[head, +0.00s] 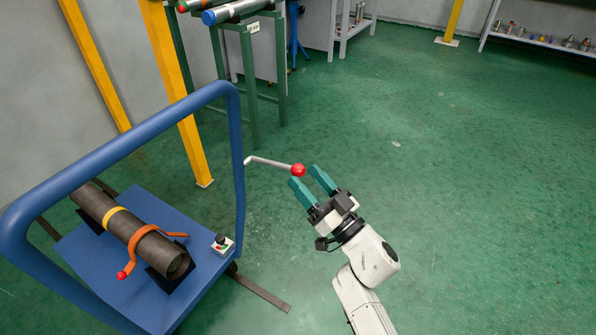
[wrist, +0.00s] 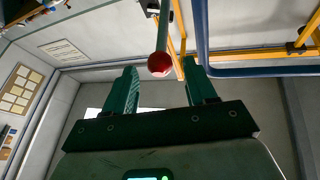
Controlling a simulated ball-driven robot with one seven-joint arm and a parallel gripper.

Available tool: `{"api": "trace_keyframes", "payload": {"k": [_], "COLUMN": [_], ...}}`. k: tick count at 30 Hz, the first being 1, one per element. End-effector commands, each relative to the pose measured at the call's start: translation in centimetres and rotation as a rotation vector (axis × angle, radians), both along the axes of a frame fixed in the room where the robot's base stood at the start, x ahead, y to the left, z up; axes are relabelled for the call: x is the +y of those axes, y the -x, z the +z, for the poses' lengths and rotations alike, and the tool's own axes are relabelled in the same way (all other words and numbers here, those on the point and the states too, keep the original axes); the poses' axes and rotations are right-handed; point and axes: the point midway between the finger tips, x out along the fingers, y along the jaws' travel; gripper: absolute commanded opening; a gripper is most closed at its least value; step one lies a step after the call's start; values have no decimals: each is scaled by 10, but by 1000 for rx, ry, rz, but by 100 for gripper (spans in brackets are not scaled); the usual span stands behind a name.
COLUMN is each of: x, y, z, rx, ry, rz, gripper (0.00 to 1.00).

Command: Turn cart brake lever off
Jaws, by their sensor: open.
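The cart's brake lever (head: 270,162) is a grey bent rod with a red ball knob (head: 298,170) at its end. It sticks out to the right from the blue cart handle's right upright. My gripper (head: 305,176) has two teal fingers, spread apart, with the tips close to the knob. In the wrist view the red knob (wrist: 160,64) and its rod (wrist: 163,30) appear between and beyond the fingertips of my gripper (wrist: 161,80). I cannot tell whether a finger touches the knob. Nothing is clamped.
The blue cart (head: 205,275) carries a dark pipe (head: 98,203) with an orange clamp, plus a small button box (head: 222,244). Its tall blue handle (head: 238,150) stands left of my gripper. A yellow post (head: 180,95) and green stand (head: 248,90) are behind. The green floor at right is clear.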

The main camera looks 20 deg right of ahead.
Motion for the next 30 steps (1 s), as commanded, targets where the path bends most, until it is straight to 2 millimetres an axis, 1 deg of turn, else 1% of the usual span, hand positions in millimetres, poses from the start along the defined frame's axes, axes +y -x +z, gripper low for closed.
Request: {"api": "trace_keyframes", "payload": {"k": [1, 3, 7, 12, 19, 30], "x": [3, 6, 9, 11, 11, 11], "y": [-8, -16, -27, -32, -33, -32], "z": [2, 6, 10, 14, 14, 14], "rx": [-3, -1, 0, 1, 1, 1], "ry": [1, 1, 0, 1, 0, 0], "rz": [1, 0, 0, -1, -2, -2], "gripper": [56, 56, 56, 56, 56, 21]}}
